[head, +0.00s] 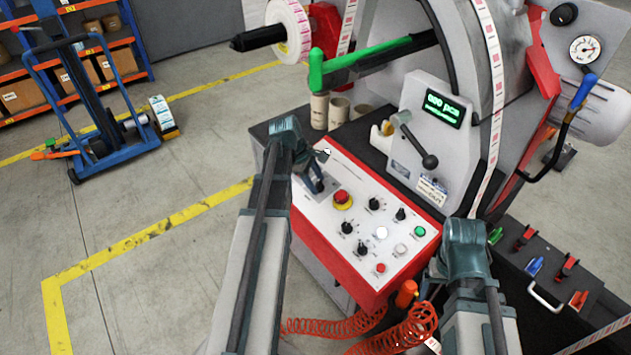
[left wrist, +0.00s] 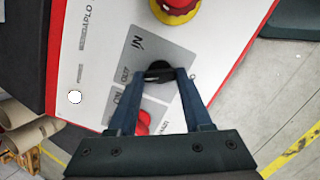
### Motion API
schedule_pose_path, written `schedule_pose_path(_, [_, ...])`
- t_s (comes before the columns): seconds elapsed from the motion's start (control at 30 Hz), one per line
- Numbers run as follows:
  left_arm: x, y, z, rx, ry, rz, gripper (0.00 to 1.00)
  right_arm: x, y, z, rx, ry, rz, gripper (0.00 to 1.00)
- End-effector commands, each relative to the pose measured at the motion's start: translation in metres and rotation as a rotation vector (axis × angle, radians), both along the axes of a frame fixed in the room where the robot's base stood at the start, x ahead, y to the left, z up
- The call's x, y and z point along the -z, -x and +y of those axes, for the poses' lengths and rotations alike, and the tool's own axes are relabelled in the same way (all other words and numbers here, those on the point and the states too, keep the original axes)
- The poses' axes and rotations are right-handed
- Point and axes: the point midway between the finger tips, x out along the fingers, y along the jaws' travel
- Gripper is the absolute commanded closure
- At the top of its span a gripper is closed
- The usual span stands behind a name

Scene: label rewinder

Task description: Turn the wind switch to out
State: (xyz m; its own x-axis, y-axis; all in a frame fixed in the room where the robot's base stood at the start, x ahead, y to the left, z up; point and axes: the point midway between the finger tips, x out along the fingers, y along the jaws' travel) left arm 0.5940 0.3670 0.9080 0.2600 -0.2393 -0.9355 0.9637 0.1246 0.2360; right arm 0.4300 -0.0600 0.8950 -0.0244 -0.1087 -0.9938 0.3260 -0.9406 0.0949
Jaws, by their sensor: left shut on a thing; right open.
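The wind switch is a black knob (left wrist: 158,70) on a grey plate marked IN and OUT, seen in the left wrist view. My left gripper (left wrist: 160,76) is shut on this knob, with a finger on each side. The knob's exact pointing direction is hard to tell between the fingers. My right gripper (head: 430,290) is open, low in front of the panel's right side, apart from it.
A red stop button (head: 342,198) and several black knobs sit beside the switch plate. A red switch (left wrist: 143,122) is close by my left fingers. A green-handled lever (head: 365,62) is above. Orange coiled hose (head: 400,335) hangs below the panel.

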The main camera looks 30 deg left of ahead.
Motion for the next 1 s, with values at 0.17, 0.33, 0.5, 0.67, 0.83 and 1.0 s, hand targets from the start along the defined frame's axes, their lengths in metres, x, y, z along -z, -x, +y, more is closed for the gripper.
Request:
schedule_pose_path(0.17, [0.0001, 0.0004, 0.0001, -0.027, 0.006, 0.004, 1.00, 0.0003, 0.0000, 0.0000, 0.000, 0.000, 0.000, 0.16])
schedule_pose_path(0.33, [0.0001, 0.0004, 0.0001, -0.036, 0.008, 0.005, 1.00, 0.0003, 0.0000, 0.0000, 0.000, 0.000, 0.000, 0.16])
schedule_pose_path(0.5, [0.0001, 0.0003, 0.0003, -0.036, 0.008, 0.004, 1.00, 0.0003, 0.0000, 0.0000, 0.000, 0.000, 0.000, 0.16])
schedule_pose_path(0.67, [0.0001, 0.0003, 0.0003, -0.035, 0.008, 0.004, 0.39, 0.0003, 0.0000, 0.0000, 0.000, 0.000, 0.000, 0.16])
schedule_pose_path(0.83, [0.0001, 0.0003, 0.0002, -0.034, 0.008, 0.004, 0.20, 0.0003, 0.0000, 0.0000, 0.000, 0.000, 0.000, 0.16])
schedule_pose_path(1.0, [0.0001, 0.0002, 0.0001, -0.033, 0.009, 0.003, 0.20, 0.0003, 0.0000, 0.0000, 0.000, 0.000, 0.000, 0.16])
